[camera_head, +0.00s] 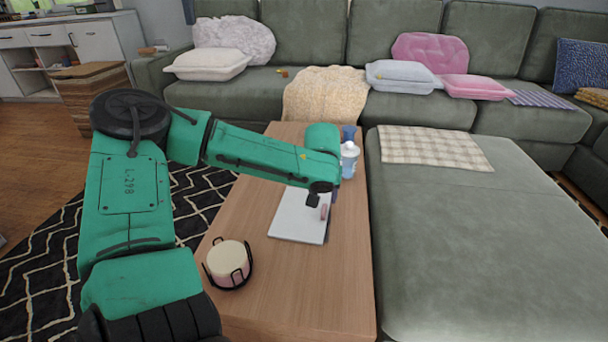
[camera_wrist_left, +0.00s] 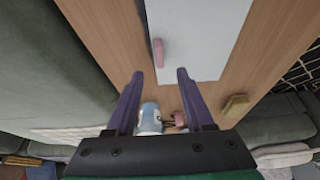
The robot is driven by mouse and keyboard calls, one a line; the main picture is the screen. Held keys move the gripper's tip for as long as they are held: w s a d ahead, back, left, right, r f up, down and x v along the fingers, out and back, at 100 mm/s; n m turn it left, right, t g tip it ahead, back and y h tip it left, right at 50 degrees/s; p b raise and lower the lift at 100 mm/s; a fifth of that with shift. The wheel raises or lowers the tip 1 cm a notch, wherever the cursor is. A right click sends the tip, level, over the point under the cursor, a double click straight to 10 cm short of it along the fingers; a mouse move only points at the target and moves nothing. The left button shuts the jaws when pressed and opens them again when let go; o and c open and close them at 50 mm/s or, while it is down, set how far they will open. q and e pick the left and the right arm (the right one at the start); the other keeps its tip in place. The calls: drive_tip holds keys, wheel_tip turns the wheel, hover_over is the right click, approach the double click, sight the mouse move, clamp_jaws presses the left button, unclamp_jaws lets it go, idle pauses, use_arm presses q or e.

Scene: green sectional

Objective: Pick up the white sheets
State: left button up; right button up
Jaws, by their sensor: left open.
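The white sheets (camera_head: 298,218) lie flat on the wooden coffee table (camera_head: 330,285), with a small pink item (camera_head: 324,211) on top of them near their right edge. In the left wrist view the sheets (camera_wrist_left: 205,35) fill the upper middle, and the pink item (camera_wrist_left: 159,53) lies just beyond the fingertips. My left gripper (camera_wrist_left: 160,74) is open, with nothing seen between its fingers. In the head view the left gripper (camera_head: 318,196) is over the far right part of the sheets and hides some of them. My right gripper is not in view.
A white and blue bottle (camera_head: 349,160) stands at the table's far right edge. A candle in a black holder (camera_head: 229,263) stands near the front left. The green sectional (camera_head: 480,255) borders the table on the right and back. The table's front right is clear.

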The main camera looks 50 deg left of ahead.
sight(324, 209)
use_arm(q)
drive_tip(key=shift+x, duration=1.05)
drive_tip(key=b+x, duration=0.3)
drive_tip(key=x, duration=0.2)
drive_tip(key=shift+f, duration=0.1)
drive_tip(key=shift+w+f, duration=0.1)
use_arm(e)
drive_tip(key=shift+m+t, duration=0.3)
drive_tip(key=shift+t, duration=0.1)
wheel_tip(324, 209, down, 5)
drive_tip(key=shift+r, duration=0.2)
use_arm(q)
clamp_jaws()
